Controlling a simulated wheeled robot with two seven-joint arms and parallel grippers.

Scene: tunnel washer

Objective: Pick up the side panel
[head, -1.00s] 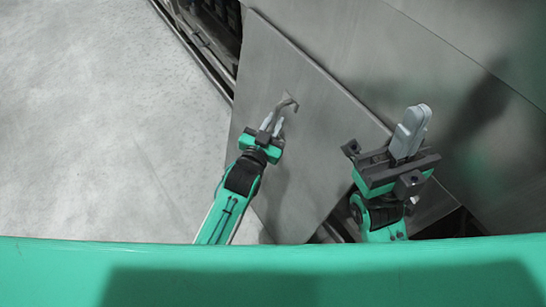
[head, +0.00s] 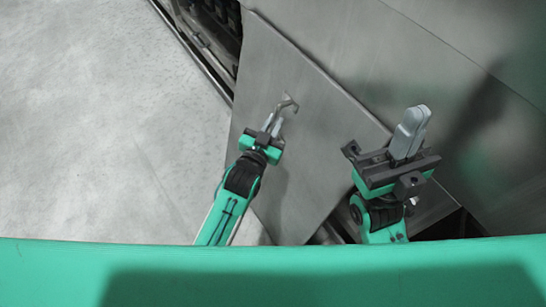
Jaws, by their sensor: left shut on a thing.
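The side panel (head: 310,155) is a flat grey metal sheet, tilted in the head view, in front of the machine. A small bent handle (head: 288,103) sticks out from its face near the upper left. My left gripper (head: 277,122) is shut on the handle. My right gripper (head: 414,122) is to the right, in front of the panel's right edge and the machine; its two fingers look close together with nothing visible between them.
The machine's larger grey metal wall (head: 440,70) fills the upper right. A dark opening with rails and machinery (head: 208,35) shows at the upper left of the panel. The pale floor (head: 90,120) on the left is clear.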

